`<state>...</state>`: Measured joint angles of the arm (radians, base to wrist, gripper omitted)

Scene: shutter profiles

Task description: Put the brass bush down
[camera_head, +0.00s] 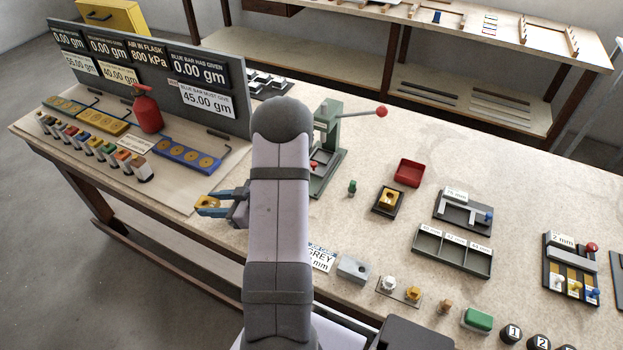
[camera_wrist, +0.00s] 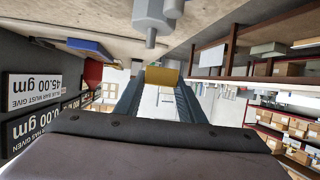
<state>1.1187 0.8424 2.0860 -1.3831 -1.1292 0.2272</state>
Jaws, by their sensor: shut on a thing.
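The brass bush (camera_head: 206,200) is a small yellow block, held between the blue-grey fingertips of my gripper (camera_head: 210,203) left of my arm, near the bench's front edge. In the wrist view the bush (camera_wrist: 161,75) sits across the far ends of the two fingers (camera_wrist: 160,80). My gripper is shut on it. I cannot tell exactly how high the bush is above the bench (camera_head: 340,225). My own arm hides part of the bench behind it.
A red flask (camera_head: 147,108), a blue rack (camera_head: 185,152) and a row of coloured blocks (camera_head: 95,145) stand to the left, before a grey sign panel. A green press (camera_head: 327,150) stands behind my arm. A black tray (camera_head: 376,209) holding a yellow piece and a red tray (camera_head: 408,172) are right.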

